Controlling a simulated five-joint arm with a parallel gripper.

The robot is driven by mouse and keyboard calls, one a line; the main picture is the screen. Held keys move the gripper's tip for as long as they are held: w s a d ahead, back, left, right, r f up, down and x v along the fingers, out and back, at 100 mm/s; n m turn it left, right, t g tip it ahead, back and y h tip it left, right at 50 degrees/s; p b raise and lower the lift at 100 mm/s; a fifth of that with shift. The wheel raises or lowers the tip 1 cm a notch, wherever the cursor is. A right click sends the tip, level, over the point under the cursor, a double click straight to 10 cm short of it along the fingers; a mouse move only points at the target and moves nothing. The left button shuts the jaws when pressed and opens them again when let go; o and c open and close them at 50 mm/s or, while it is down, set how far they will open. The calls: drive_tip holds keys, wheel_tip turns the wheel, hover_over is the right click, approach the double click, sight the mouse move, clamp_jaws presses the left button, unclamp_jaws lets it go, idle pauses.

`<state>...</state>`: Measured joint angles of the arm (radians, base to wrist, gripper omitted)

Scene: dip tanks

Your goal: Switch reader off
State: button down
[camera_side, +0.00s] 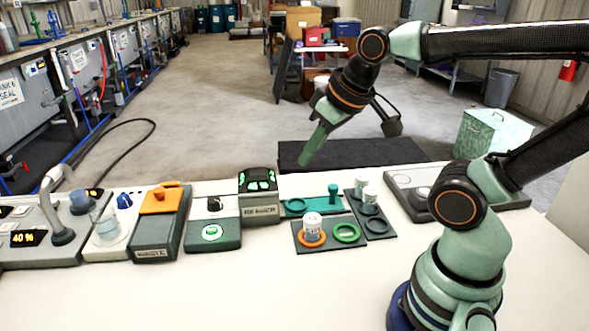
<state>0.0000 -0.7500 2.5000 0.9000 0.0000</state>
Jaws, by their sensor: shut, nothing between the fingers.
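A dark device with a lit green display (258,181) stands at the back of the white bench; the label on its grey front is too small to read surely, but it may be the reader. Left of it is a green-grey unit (228,236) with a black knob on top and a lit green round mark on its front. I cannot tell for sure which switch belongs to the reader. My gripper (306,160) is shut and empty, its green fingers pointing down-left, in the air above and right of the display device.
An orange-topped unit (160,202), a beaker (108,226) and a panel showing 40 % (27,238) stand at left. Dark trays with a white jar (312,226), green rings and small white pots (362,191) lie right of the display device. The bench front is clear.

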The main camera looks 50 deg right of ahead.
drive_tip(key=n+g, duration=0.6)
drive_tip(key=n, duration=0.3)
hover_over(212, 230)
wheel_tip(212, 230, down, 7)
drive_tip(key=shift+a, duration=0.1)
wheel_tip(212, 230, down, 14)
idle(0.4)
